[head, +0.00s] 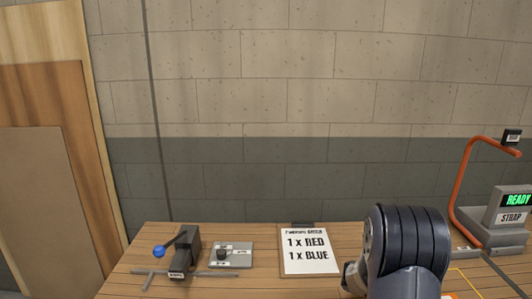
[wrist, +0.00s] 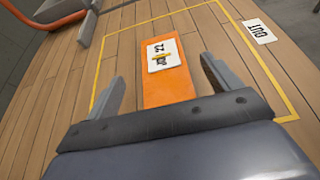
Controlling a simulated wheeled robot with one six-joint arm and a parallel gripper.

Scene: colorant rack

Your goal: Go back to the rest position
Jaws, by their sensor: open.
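My gripper (wrist: 163,70) is open in the wrist view, with one grey finger on each side of the picture's middle. An orange block (wrist: 168,87) with a white marked label lies between and beyond the fingers. A gap shows on each side of it, and its near end is hidden by my gripper body. The block sits inside a yellow outline (wrist: 104,72) on the wooden table. In the head view my dark arm covers the table's front right, and the gripper's fingers are hidden there. Only a sliver of orange (head: 448,296) shows beside the arm.
A strap machine (head: 505,215) with an orange arch (head: 463,180) and a green READY display stands at the right. A card (head: 308,251) reads 1 x RED, 1 x BLUE. A blue-knobbed lever device (head: 185,252) and a grey plate (head: 240,262) are at the left. An OUT label (wrist: 259,31) lies by the outline.

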